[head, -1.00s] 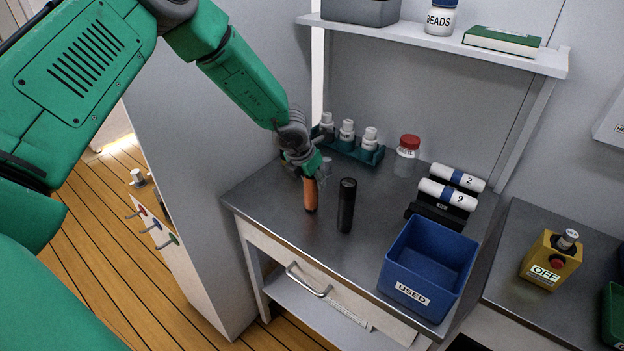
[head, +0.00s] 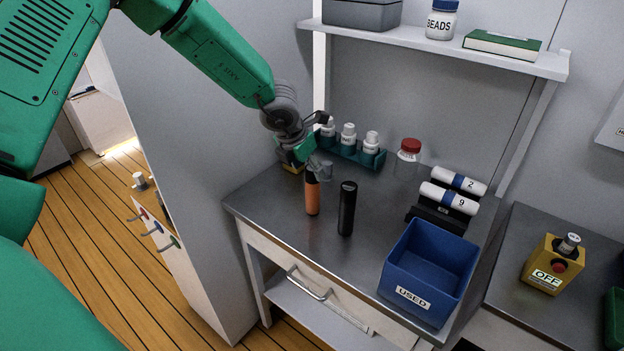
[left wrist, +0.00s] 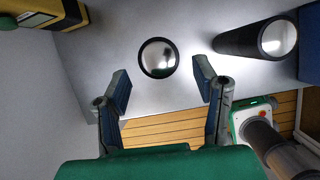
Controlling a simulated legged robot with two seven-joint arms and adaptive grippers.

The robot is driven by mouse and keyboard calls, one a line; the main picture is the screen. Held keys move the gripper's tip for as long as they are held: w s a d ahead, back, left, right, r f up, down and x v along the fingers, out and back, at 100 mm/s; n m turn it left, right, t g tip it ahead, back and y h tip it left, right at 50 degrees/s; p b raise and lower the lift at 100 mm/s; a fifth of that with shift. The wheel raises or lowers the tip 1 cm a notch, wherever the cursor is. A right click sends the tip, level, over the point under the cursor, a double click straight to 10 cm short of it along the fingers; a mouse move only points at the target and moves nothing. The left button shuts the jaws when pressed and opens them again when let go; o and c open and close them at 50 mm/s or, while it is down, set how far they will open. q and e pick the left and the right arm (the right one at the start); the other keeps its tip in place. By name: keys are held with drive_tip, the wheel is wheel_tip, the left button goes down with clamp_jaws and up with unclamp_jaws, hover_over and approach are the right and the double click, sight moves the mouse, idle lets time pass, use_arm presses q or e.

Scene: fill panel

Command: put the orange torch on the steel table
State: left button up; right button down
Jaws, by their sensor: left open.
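The orange torch (head: 312,198) stands upright on the steel table (head: 275,212), near its left side. Its dark top sits just below my left gripper (head: 306,155). In the left wrist view the torch (left wrist: 158,58) shows end-on as a round lens with a black rim. It lies beyond the spread fingers of my left gripper (left wrist: 162,85), with clear gaps to both sides. The left gripper is open and empty. My right gripper is in neither view.
A black torch (head: 347,208) stands just right of the orange one. A blue USED bin (head: 428,270) is at the front right. A teal rack of white bottles (head: 349,152) and a red-lidded jar (head: 407,158) are behind.

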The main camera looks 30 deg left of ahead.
use_arm(q)
drive_tip(key=v, duration=0.4)
drive_tip(key=s+d+f+m+g+y, duration=0.1)
drive_tip(key=s+f+m+g+y, duration=0.15)
drive_tip(key=s+f+m, duration=1.3)
drive_tip(key=s+d+f+m+h, duration=0.1)
drive_tip(key=s+d+f+m, duration=0.2)
drive_tip(key=s+m, duration=0.7)
drive_tip(key=s+d+f+m+g+h, duration=0.1)
drive_tip(key=s+d+f+m, duration=0.2)
drive_tip(key=s+m, duration=0.6)
drive_tip(key=shift+s+d+m, duration=0.35)
drive_tip(key=shift+s+d, duration=0.2)
drive_tip(key=shift+d, duration=0.2)
drive_tip(key=shift+f+g, duration=0.15)
drive_tip(key=shift+g, duration=0.1)
